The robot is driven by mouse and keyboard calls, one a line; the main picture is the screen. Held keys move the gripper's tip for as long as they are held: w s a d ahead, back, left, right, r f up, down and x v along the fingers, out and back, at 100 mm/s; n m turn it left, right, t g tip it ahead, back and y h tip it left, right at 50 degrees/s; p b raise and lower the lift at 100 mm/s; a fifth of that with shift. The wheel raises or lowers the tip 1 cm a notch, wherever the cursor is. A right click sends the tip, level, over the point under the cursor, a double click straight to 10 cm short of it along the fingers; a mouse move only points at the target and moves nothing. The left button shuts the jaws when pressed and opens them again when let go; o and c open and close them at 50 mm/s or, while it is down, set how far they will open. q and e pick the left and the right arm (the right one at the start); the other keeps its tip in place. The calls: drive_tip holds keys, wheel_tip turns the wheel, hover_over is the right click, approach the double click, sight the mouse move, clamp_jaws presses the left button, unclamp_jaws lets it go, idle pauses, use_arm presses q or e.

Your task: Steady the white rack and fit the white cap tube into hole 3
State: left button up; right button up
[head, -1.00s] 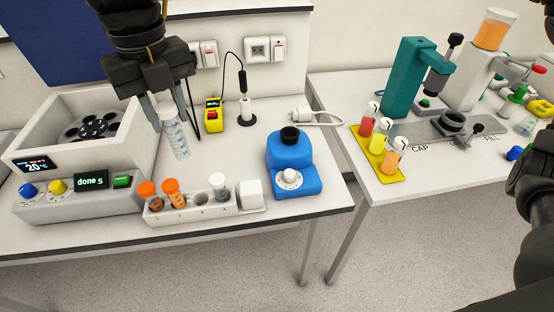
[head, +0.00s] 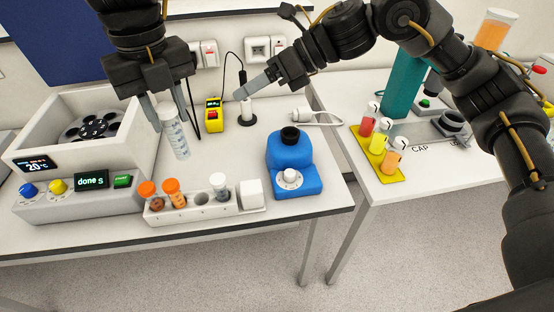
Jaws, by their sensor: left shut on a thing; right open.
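The white rack (head: 190,217) sits near the front edge of the left bench. Two orange-capped tubes (head: 172,193) stand in its left holes, and a white-capped tube (head: 220,190) stands further right. An empty hole (head: 201,197) lies between them. My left gripper (head: 171,124) is shut on another white cap tube (head: 178,138), held roughly upright above and behind the rack. My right gripper (head: 240,95) is open and empty, above the back of the bench and clear of the rack. Its fingers overlap in this view.
A blue device (head: 292,163) stands right of the rack, and a centrifuge-like box (head: 45,135) stands left. A yellow tray (head: 374,165) with tubes is on the right bench. Free surface lies behind the rack.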

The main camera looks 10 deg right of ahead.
drive_tip(key=s+f+n+g+h, duration=0.1)
drive_tip(key=s+f+n+h, duration=0.25)
drive_tip(key=f, duration=0.45)
drive_tip(key=n+h, duration=0.3)
approach(259, 194)
drive_tip(key=w+f, duration=0.1)
drive_tip(key=w, duration=0.2)
drive_tip(key=shift+g, duration=0.3)
drive_tip(key=x, duration=0.8)
drive_tip(key=d+x, duration=0.1)
drive_tip(key=x, duration=0.3)
drive_tip(key=shift+s+f, duration=0.1)
drive_tip(key=shift+f, duration=0.15)
drive_tip(key=shift+c, duration=0.4)
